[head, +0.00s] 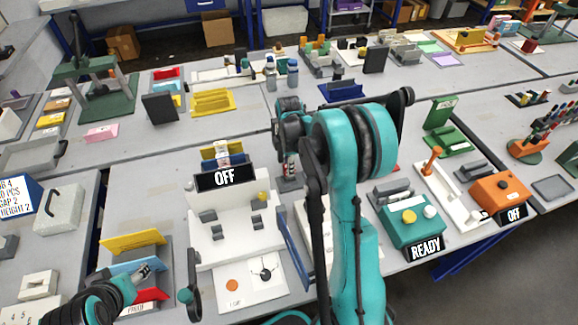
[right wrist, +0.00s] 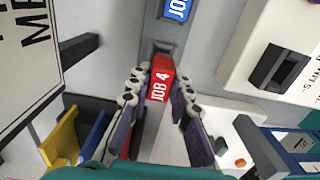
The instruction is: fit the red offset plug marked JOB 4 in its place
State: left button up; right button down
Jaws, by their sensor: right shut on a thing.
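The red plug marked JOB 4 (right wrist: 160,82) is between the two fingers of my right gripper (right wrist: 152,88) in the right wrist view. The gripper is shut on it. A grey strip (right wrist: 182,62) lies under it, with a dark recess (right wrist: 162,47) just beyond the plug's far end. I cannot tell whether the plug touches the strip. In the head view my right gripper (head: 290,165) points down right of the white machine, and its arm hides much behind it. My left gripper (head: 146,272) is low at the left, over coloured racks; its jaw opening is unclear.
A blue piece marked JOB (right wrist: 177,10) sits farther along the strip. The white machine (head: 235,238) shows an OFF sign (head: 224,177). Right of my arm stands a teal box (head: 412,226) with a READY sign (head: 425,248). Trays and bins crowd the benches.

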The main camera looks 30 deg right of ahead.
jog(key=shift+f+b, duration=0.7)
jog(key=shift+f, duration=0.3)
jog(key=c, duration=1.3)
grip_release()
jog(key=shift+r, duration=0.15)
notch_tip(320, 180, up, 12)
jog(key=shift+f, duration=0.1)
jog(key=s+a+r+m+t, duration=0.45)
jog(key=s+a+m, duration=0.25)
jog(key=s+a, duration=0.25)
jog(key=s+a+f+m+t, duration=0.2)
jog(key=s+a+m, duration=0.4)
jog(key=s+m, duration=0.2)
jog(key=shift+s+f+t, duration=0.2)
jog(key=shift+s+t, duration=0.15)
jog(key=shift+s, duration=0.35)
